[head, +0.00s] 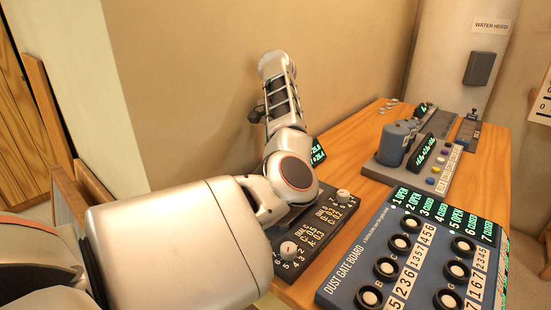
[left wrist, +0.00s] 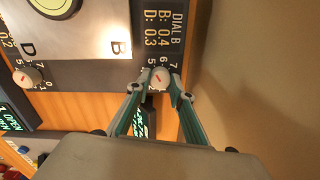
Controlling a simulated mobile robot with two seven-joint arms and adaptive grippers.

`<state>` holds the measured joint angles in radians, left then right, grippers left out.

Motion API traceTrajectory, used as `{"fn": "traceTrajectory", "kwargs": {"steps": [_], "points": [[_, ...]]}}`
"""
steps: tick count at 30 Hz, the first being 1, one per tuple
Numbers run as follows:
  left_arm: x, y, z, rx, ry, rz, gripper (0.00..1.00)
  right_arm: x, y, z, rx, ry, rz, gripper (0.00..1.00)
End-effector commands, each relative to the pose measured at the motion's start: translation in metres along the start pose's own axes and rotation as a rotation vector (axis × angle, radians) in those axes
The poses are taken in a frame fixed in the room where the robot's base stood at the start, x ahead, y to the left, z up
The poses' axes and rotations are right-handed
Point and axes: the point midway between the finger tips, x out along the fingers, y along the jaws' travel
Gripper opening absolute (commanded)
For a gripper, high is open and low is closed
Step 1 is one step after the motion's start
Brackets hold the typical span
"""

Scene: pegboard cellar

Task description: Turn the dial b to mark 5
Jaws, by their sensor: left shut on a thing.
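Dial b (left wrist: 159,79) is a small pale round knob with a red mark, beside the panel text "DIAL B, B: 0.4, D: 0.3" in the left wrist view. Numbers ring it, with 5, 6 and 7 partly readable; I cannot tell which one the red mark points at. My left gripper (left wrist: 160,91) is shut on the knob, a fingertip on each side. In the head view my left arm hides dial b and the gripper. The dark dial panel (head: 305,238) shows two other white knobs (head: 288,249) and (head: 343,196). My right gripper is out of view.
The blue dust gate board (head: 375,240) with several knobs and green displays stands right of the panel on the wooden table (head: 350,140). A grey device with a blue cylinder (head: 396,143) and coloured buttons is farther back. The wall is close behind the arm.

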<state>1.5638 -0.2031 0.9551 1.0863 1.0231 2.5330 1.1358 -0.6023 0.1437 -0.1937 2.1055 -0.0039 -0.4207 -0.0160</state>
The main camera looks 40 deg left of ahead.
Motion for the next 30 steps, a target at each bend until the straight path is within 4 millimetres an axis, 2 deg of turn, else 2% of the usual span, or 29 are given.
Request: {"fn": "traceTrajectory", "kwargs": {"steps": [11, 12, 14, 25, 30], "points": [[-0.001, 0.0, -0.001, 0.004, 0.002, 0.001, 0.0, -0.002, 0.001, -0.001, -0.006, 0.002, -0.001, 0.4], [-0.001, 0.0, -0.001, 0.004, 0.002, 0.001, 0.27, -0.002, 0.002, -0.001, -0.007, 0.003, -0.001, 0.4], [-0.001, 0.0, 0.0, 0.004, 0.002, 0.001, 0.38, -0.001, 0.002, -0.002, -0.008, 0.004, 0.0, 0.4], [-0.003, 0.0, 0.0, 0.004, 0.001, 0.0, 0.38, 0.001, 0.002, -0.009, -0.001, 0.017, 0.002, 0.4], [-0.022, 0.0, -0.001, 0.003, 0.004, 0.0, 0.38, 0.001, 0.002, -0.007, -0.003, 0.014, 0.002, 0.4]]}}
